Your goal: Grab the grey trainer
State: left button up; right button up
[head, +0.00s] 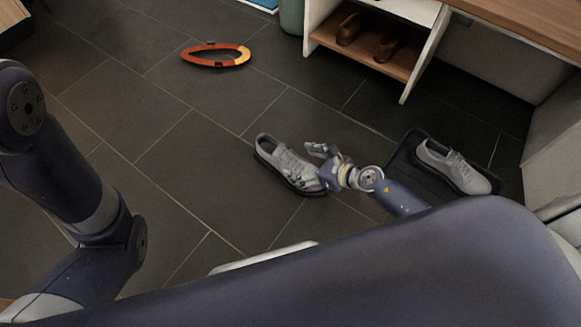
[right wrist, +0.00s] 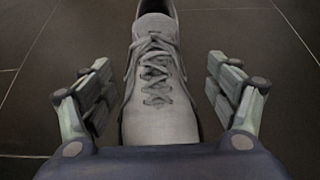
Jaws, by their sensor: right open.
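A grey trainer (head: 275,158) with laces lies on the dark tiled floor near the middle of the head view. My right gripper (head: 312,166) is at its right-hand end. In the right wrist view the grey trainer (right wrist: 155,75) lies lengthwise between the two open fingers of the gripper (right wrist: 165,95), with a gap on each side. A second grey trainer (head: 450,165) lies on a dark mat at the right. My left arm shows at the left of the head view, but its gripper is out of view.
The dark mat (head: 403,165) lies right of my right gripper. A wooden-topped shelf unit (head: 400,66) holding brown shoes (head: 386,46) stands at the back right. An orange ring-shaped object (head: 216,63) lies on the floor further back. The floor left of the near trainer is clear.

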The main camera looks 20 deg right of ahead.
aim_at(290, 160)
jog(key=b+x, duration=0.2)
jog(key=x, duration=0.2)
jog(key=shift+w+a+f, duration=0.1)
jog(key=shift+a+f, duration=0.1)
jog(key=shift+a, duration=0.2)
jog(key=shift+r, duration=0.1)
jog(key=c, duration=1.5)
